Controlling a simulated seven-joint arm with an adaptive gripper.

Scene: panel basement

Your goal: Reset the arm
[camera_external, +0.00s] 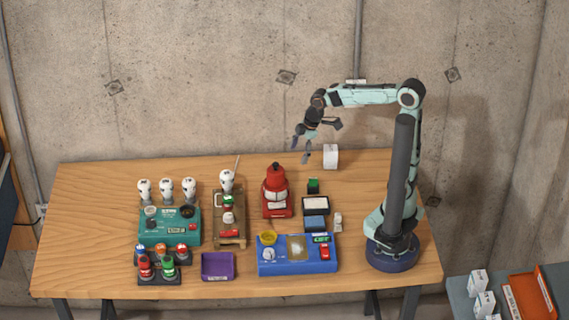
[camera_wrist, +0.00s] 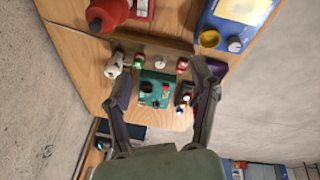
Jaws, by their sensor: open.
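My arm stands at the right end of the wooden table and reaches left, bent at the elbow. My gripper (camera_external: 301,149) hangs in the air above the back of the table, near the wall. It is open, with nothing between its fingers. In the wrist view my gripper (camera_wrist: 164,85) shows two spread fingers. Between them, farther off, is the teal panel box (camera_wrist: 155,90), which stands at the left of the table in the external view (camera_external: 170,233).
Below my gripper are a red device (camera_external: 277,199) and a blue panel box (camera_external: 297,262). A white box (camera_external: 330,156) stands behind, to the right. A purple tray (camera_external: 218,266) sits at the front. Several white-headed items line the left back.

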